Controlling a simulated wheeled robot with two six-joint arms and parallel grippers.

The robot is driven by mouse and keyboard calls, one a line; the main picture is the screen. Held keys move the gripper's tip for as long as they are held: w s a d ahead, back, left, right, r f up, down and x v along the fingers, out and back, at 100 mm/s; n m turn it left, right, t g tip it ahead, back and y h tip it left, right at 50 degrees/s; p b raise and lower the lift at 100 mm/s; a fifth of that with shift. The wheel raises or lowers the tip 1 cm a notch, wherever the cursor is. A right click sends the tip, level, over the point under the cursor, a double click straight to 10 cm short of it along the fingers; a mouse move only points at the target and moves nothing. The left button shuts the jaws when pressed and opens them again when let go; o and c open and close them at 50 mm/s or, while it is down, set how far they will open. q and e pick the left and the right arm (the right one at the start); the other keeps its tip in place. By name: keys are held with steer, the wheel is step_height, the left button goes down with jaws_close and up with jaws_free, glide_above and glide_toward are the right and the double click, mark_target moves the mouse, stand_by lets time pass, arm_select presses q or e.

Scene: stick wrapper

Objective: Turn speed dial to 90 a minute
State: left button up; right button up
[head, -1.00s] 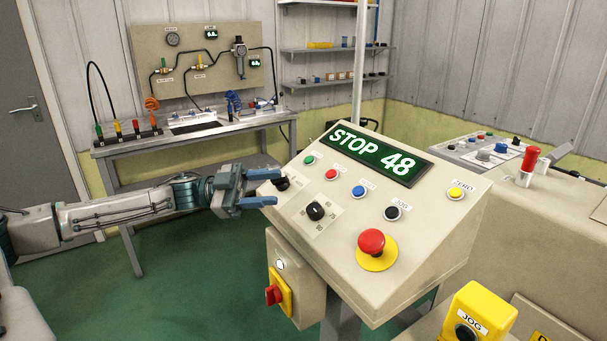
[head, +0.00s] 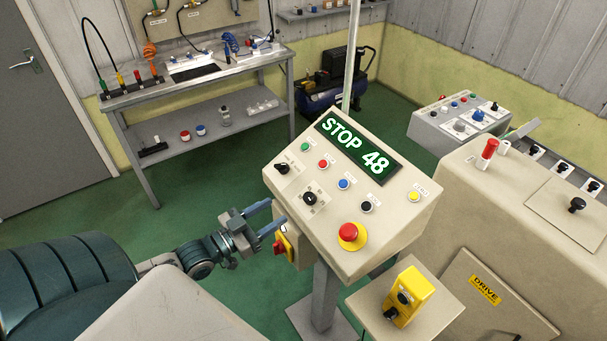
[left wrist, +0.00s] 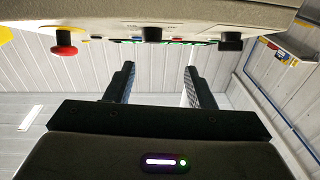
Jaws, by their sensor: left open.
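The speed dial (head: 309,198) is a small black knob on a white scale plate, on the sloped face of the beige console (head: 385,220). Its pointer setting is too small to read. The green display (head: 358,147) reads "STOP 48". My left gripper (head: 278,209) is open and empty beside the console's lower left edge, apart from the dial. In the left wrist view, the two fingers (left wrist: 159,68) stand apart below the console face. The dial (left wrist: 152,34) shows there as a black knob beyond the gap between them. My right gripper is not in view.
A black selector knob (head: 282,168) sits left of the dial. A red mushroom button (head: 348,232) and several push buttons share the face. A yellow switch box (head: 284,246) hangs below the gripper. A yellow jog box (head: 408,297) stands in front. Green floor is free at left.

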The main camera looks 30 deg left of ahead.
mark_target(305, 200)
arm_select(q)
steer(key=shift+n+y, duration=0.5)
steer(key=shift+y, duration=0.1)
steer(key=w+d+b, duration=0.1)
steer(key=w+d, duration=0.2)
steer(key=shift+w, duration=0.2)
steer(key=b+x, duration=0.4)
steer(key=b, duration=0.3)
steer(key=shift+a+f, duration=0.1)
steer(key=shift+f, duration=0.1)
steer(key=shift+w+r+b, duration=0.1)
steer(key=shift+w+b, duration=0.25)
steer(key=shift+b, duration=0.25)
steer(key=shift+w+d+r, duration=0.15)
steer(key=shift+w+d, duration=0.05)
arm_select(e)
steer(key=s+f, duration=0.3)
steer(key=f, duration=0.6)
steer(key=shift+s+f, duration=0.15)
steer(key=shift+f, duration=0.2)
arm_select(q)
steer(key=shift+c, duration=0.2)
